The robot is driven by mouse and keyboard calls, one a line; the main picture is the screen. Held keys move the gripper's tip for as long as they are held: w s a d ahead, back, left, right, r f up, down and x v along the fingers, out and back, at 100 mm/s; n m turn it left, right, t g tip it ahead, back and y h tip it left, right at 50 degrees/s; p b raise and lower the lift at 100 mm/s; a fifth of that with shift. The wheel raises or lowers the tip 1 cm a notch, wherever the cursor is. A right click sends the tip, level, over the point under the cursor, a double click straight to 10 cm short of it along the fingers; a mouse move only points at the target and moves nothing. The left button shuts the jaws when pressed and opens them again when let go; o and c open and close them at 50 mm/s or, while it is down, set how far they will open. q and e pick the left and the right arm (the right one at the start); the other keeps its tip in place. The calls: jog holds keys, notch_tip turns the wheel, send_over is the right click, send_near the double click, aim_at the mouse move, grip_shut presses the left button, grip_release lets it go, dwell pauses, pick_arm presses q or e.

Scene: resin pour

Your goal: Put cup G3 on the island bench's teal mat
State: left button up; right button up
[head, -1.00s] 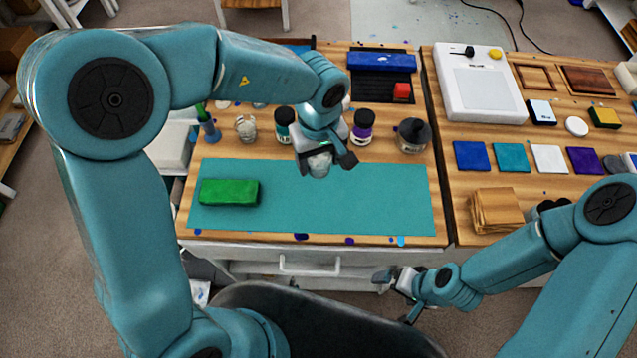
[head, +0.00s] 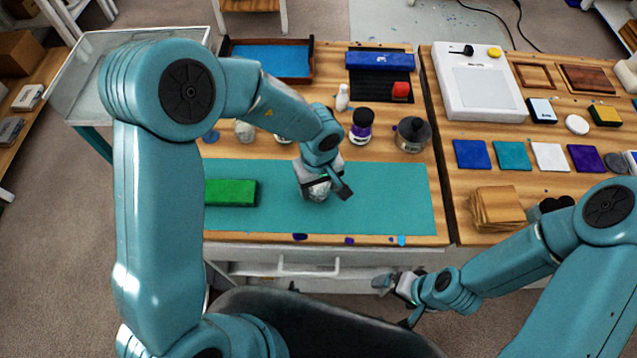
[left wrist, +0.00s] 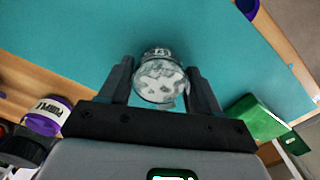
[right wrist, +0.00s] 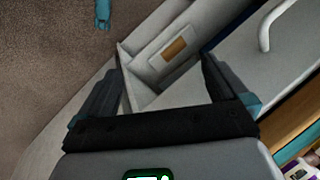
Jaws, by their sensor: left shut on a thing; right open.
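My left gripper (head: 322,188) is shut on a small clear cup (head: 318,191) over the middle of the teal mat (head: 385,200). In the left wrist view the cup (left wrist: 158,82) sits between the two fingers, with whitish patches inside and a small label too blurred to read surely. The teal mat (left wrist: 215,45) lies behind it. I cannot tell whether the cup's base touches the mat. My right gripper (head: 393,284) is open and empty, low in front of the bench; its fingers show apart in the right wrist view (right wrist: 160,85).
A green block (head: 230,192) lies on the mat's left part. The mat's right part is clear. An open drawer (right wrist: 150,60) shows by my right gripper.

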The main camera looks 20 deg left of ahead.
pick_arm(q)
jog(key=o, duration=0.6)
jog(key=shift+f, duration=0.1)
jog(key=o, duration=0.4)
jog(key=shift+w, duration=0.1)
notch_tip(320, 180, up, 12)
jog(key=shift+r+p, duration=0.15)
jog(key=shift+p, duration=0.55)
jog(key=shift+s, duration=0.2)
